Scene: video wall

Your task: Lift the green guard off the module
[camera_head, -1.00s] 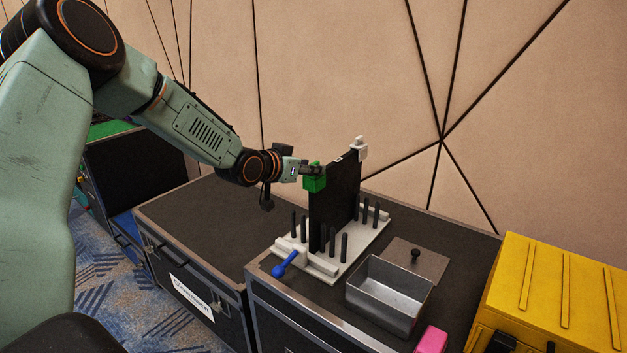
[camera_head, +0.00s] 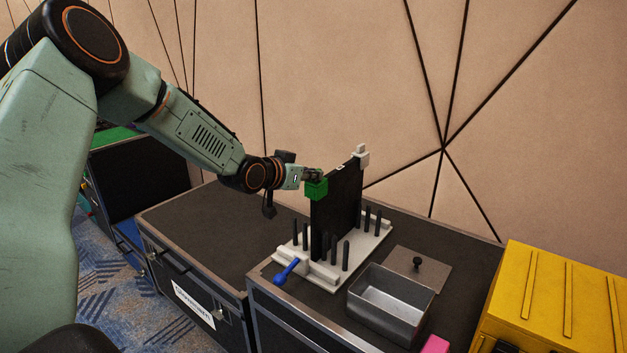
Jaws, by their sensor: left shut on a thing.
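The black module (camera_head: 338,212) stands upright in a pale rack (camera_head: 363,250) with dark pegs. The green guard (camera_head: 316,188) sits at the module's upper left corner. My left gripper (camera_head: 313,174) is shut on the guard from the left and above. I cannot tell whether the guard still touches the module. A white piece (camera_head: 360,157) sits on the module's far upper corner. My right gripper is not in view.
A blue-handled lever (camera_head: 286,270) is at the rack's front. An open metal box (camera_head: 391,303) and its knobbed lid (camera_head: 420,268) lie right of it. A yellow case (camera_head: 550,300) and a pink object (camera_head: 435,345) are at lower right. The left case top (camera_head: 215,225) is clear.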

